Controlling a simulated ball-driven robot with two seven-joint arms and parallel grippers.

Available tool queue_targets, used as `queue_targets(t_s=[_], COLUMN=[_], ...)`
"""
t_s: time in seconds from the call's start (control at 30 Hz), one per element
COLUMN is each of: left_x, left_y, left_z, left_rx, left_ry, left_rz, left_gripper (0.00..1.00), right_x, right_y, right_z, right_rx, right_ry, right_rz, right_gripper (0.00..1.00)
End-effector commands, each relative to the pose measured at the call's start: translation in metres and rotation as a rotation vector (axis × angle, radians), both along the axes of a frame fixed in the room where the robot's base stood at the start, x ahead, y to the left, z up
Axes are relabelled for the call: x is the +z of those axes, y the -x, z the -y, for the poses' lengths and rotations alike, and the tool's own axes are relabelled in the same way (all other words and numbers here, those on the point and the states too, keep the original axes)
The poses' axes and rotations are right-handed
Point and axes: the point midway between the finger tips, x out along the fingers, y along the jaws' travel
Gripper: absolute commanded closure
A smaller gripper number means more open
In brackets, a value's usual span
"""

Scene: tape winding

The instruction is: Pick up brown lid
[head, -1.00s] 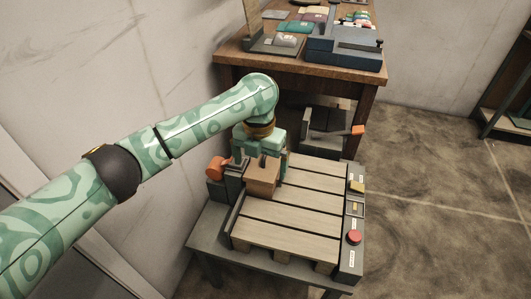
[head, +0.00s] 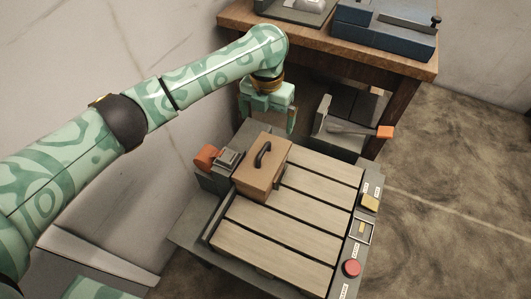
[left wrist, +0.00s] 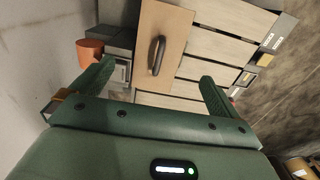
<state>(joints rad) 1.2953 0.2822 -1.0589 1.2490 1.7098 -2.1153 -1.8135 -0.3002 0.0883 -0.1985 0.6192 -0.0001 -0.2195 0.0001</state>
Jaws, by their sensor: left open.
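The brown lid (head: 265,151), with a dark arched handle (head: 262,154), tops a brown box at the left side of a slatted wooden platform. In the left wrist view the brown lid (left wrist: 163,20) and its handle (left wrist: 157,55) lie ahead, with the handle roughly between the fingers. My left gripper (head: 269,122) is open and empty. In the head view it hangs just beyond the box, apart from the lid. In the left wrist view its two green fingers (left wrist: 157,74) are wide apart. My right gripper is in neither view.
The slatted platform (head: 290,213) has a panel with a red button (head: 351,268) on its right. An orange-ended device (head: 206,157) sits left of the box. A grey holder with an orange-tipped lever (head: 385,132) stands behind. A wooden table (head: 400,64) is at the back; the slats right of the box are clear.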

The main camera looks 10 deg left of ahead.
Motion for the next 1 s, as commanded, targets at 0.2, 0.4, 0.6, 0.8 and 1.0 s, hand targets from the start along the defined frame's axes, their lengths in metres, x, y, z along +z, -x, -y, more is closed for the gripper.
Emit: queue_targets(t_s=[0.2, 0.4, 0.6, 0.8, 1.0], left_x=[-0.066, -0.082, -0.110, -0.129, -0.133], left_y=[0.000, 0.000, -0.002, -0.003, -0.003], left_z=[0.000, 0.000, 0.002, 0.002, 0.002], left_rx=[0.000, 0.000, -0.001, 0.000, 0.000], left_ry=[0.001, 0.000, 0.001, -0.001, -0.001], left_rz=[-0.011, -0.004, -0.009, -0.005, -0.001], left_gripper=[0.00, 0.00, 0.00, 0.00, 0.00], right_x=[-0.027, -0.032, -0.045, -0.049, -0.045], right_y=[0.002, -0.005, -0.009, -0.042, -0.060], right_z=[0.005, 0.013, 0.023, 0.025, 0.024], right_rx=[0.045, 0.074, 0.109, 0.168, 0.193], right_ry=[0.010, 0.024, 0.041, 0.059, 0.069], right_rz=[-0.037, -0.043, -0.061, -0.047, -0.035], right_gripper=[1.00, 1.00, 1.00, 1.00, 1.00])
